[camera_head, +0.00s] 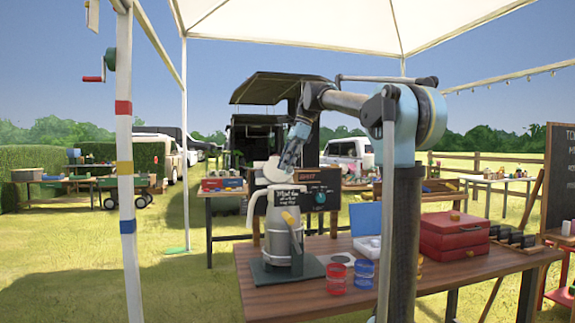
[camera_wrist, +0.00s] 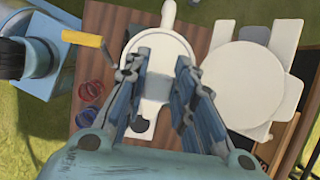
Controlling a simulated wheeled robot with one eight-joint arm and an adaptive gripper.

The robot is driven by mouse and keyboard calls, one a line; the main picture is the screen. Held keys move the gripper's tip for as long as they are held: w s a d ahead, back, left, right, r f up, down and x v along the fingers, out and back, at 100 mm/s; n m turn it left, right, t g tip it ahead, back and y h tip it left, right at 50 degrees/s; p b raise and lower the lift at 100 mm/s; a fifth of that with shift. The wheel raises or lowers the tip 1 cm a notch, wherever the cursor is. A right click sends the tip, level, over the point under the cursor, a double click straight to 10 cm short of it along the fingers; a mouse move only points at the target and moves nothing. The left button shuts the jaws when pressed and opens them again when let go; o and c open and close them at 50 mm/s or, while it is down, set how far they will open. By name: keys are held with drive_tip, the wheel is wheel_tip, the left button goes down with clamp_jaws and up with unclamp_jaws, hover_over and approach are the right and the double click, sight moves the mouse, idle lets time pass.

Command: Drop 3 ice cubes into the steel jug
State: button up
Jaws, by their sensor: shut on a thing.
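My gripper (camera_head: 285,166) is above the jug's top, pointing down. In the wrist view, my gripper (camera_wrist: 163,62) is over a round white top, its fingers a little apart around something pale. I cannot make out its shape against the white behind it. No ice cube is clearly visible. The inside of the jug is hidden.
An open white box with a blue lid (camera_head: 367,220) stands right of the jug. Red containers (camera_head: 336,278) and blue containers (camera_head: 363,274) are at the front. A red case (camera_head: 453,236) is farther right. My arm crosses above the table. A canopy post (camera_head: 128,180) stands at left.

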drive_tip(key=shift+f, duration=2.5)
drive_tip(key=o, duration=0.9)
drive_tip(key=v, duration=1.2)
